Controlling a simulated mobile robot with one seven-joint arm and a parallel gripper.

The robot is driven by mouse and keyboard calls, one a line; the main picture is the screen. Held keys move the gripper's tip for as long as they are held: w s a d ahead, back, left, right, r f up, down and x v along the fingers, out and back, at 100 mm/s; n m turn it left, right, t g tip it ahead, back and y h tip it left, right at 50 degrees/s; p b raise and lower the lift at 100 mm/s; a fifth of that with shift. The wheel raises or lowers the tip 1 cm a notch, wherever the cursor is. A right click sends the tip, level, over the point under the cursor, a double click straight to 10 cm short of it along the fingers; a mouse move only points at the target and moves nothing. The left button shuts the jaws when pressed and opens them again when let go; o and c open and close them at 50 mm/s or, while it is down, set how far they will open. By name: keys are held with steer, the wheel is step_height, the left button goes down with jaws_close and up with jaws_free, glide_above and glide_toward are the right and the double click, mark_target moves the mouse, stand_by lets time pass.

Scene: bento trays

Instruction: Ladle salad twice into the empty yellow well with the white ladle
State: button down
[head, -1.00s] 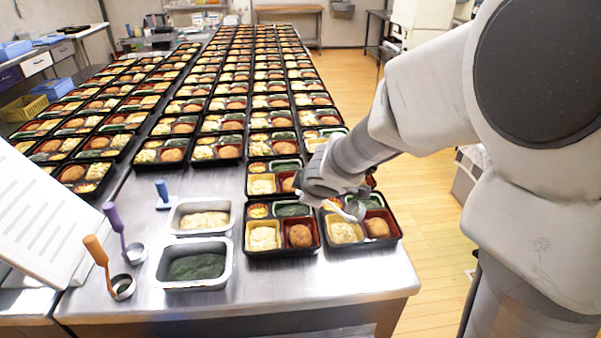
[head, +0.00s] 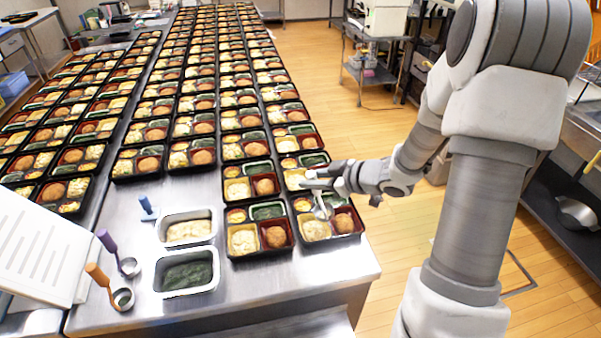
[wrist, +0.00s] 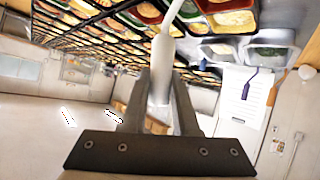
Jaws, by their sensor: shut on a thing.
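My gripper (head: 322,180) is shut on the handle of the white ladle (head: 323,207). The wrist view also shows the ladle's handle (wrist: 161,62) between the two fingers (wrist: 163,105). The ladle's bowl hangs over the front right bento tray (head: 350,238), close above its yellow well. That yellow well (head: 303,237) holds pale salad. The neighbouring front tray's yellow well (head: 230,243) also holds pale salad. I cannot make out an empty yellow well. A metal pan (head: 163,238) of pale salad stands left of the trays. The ladle bowl's contents are too small to tell.
A metal pan of dark greens (head: 158,285) stands in front of the salad pan. Filled trays crowd the table behind. The steel table front is clear.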

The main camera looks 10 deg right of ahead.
steer(key=shift+d+r+m+t+y+p, duration=0.15)
steer(key=shift+d+r+m+y+p, duration=0.35)
steer(key=shift+d+r+p, duration=0.6)
steer(key=shift+d+r+m+t+y+p, duration=0.2)
steer(key=shift+d+r+y+p, duration=0.5)
steer(key=shift+r+p, duration=0.8)
steer(key=shift+f, duration=0.35)
